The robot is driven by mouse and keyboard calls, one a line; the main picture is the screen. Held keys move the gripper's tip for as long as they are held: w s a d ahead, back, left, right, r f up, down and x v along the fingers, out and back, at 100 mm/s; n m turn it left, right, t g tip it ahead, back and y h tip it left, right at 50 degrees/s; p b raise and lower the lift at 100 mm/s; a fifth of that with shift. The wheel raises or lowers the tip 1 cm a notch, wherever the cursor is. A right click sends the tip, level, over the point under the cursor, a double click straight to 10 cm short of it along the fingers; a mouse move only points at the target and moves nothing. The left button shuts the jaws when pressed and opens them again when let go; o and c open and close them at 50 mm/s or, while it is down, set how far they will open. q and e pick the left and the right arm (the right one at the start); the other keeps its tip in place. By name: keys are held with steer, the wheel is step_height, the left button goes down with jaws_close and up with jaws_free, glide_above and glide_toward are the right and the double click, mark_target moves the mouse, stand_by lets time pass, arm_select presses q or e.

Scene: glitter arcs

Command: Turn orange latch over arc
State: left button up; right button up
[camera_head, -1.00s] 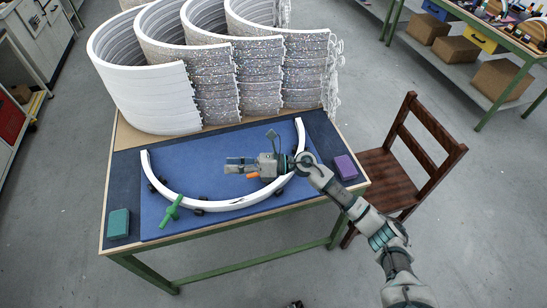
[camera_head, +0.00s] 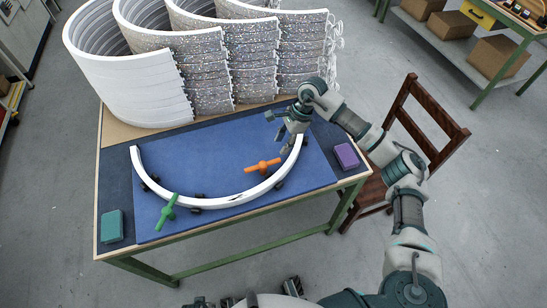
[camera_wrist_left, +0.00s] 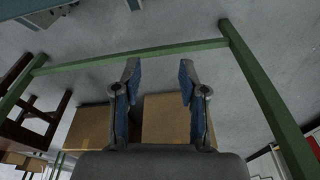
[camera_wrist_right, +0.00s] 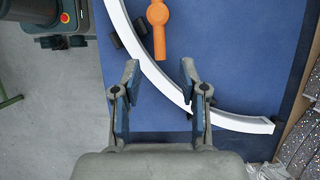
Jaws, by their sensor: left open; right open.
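The orange latch (camera_head: 263,165) lies on the blue mat on the inner side of the white arc (camera_head: 225,199), near its right part. In the right wrist view the latch (camera_wrist_right: 158,30) shows beside the arc (camera_wrist_right: 245,123), apart from the fingers. The green latch (camera_head: 167,208) lies across the arc at the lower left. My right gripper (camera_head: 284,147) is open, above the arc's right end, pointing down. In its wrist view the arc runs between and beneath the open fingers (camera_wrist_right: 159,76). My left gripper (camera_wrist_left: 159,73) is open and empty, away from the mat.
Tall stacks of white and glittery arcs (camera_head: 128,75) stand at the back of the table. A purple block (camera_head: 346,156) lies at the right and a teal block (camera_head: 111,226) at the left. A wooden chair (camera_head: 412,140) stands right of the table.

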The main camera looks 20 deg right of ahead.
mark_target(273, 161)
steer(key=x, duration=0.8)
steer(key=shift+f, duration=0.35)
